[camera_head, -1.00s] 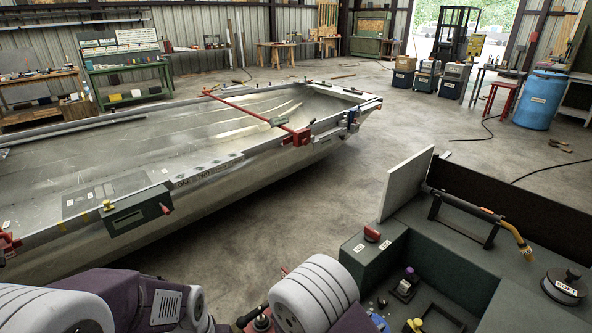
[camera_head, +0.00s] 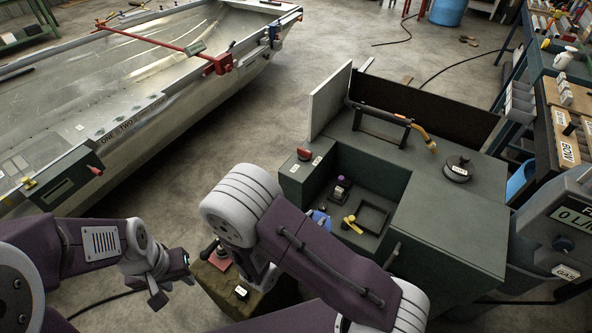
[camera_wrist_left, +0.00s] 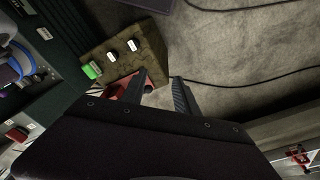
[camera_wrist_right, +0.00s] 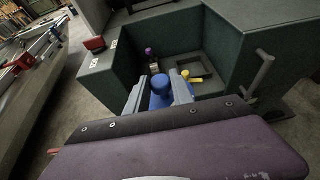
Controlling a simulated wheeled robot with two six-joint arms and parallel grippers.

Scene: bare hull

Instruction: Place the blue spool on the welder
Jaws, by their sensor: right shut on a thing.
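The blue spool (camera_wrist_right: 159,90) is between the fingers of my right gripper (camera_wrist_right: 161,88), which is shut on it. In the head view a bit of blue (camera_head: 320,218) shows beside my right arm, which hides most of that gripper. The spool is above or in front of the recess of a green bench unit (camera_head: 445,235); its exact height is unclear. My left gripper (camera_head: 172,286) is open and empty, left of a brown block (camera_wrist_left: 140,52). A grey-blue machine with a gas label (camera_head: 567,272) stands at the right; I cannot tell which unit is the welder.
The recess holds a purple-topped item (camera_head: 342,187) and a yellow-knobbed item (camera_head: 351,222). A torch (camera_head: 395,117) and a dark labelled spool (camera_head: 458,168) sit on the green top. A red knob (camera_head: 304,154) is at its left corner. The metal hull (camera_head: 130,95) lies left, with open floor between.

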